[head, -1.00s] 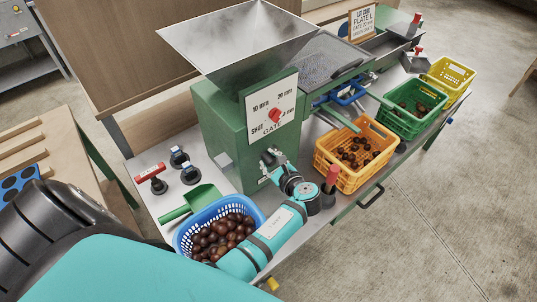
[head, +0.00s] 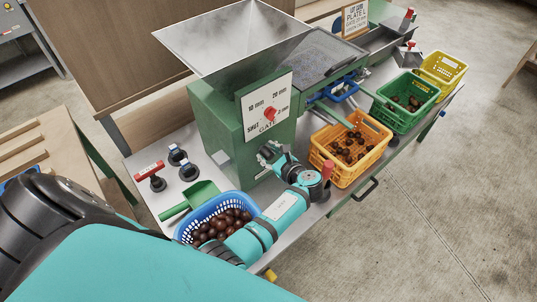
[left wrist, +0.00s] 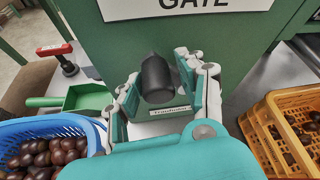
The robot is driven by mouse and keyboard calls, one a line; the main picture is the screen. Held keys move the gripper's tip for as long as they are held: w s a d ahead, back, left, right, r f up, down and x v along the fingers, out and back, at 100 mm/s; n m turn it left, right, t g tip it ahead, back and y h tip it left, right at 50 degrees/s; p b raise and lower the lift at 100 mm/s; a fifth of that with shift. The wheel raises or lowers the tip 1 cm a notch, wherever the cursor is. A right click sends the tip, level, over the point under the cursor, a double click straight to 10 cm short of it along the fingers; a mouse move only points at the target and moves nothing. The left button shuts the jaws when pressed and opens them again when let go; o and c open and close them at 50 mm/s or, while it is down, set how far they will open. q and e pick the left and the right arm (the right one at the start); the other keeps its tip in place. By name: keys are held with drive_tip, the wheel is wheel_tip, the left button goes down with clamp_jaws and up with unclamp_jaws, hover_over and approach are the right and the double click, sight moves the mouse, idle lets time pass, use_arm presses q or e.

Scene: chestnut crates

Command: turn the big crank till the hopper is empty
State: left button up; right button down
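The green machine (head: 215,125) carries a metal hopper (head: 235,40) with bare inner walls where I can see them; its bottom is hidden. The gate dial (head: 265,103) on its front has a red knob. My left gripper (head: 272,152) is in front of the machine, below the dial. In the left wrist view, a black crank handle (left wrist: 157,80) stands between the fingers of my left gripper (left wrist: 160,85), which are drawn in on both sides of it. The rest of the crank is hidden. My right gripper is out of view.
A blue basket (head: 185,236) of chestnuts and a green scoop (head: 200,196) are at the left. Orange (head: 345,179), green (head: 402,122) and yellow (head: 447,66) crates line the right; chestnuts show in the orange and green ones. A red-handled tool (head: 150,172) stands behind the scoop.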

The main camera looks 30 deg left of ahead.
use_arm(q)
drive_tip(key=shift+o, duration=0.9)
drive_tip(key=shift+f, duration=0.1)
drive_tip(key=shift+s, duration=0.1)
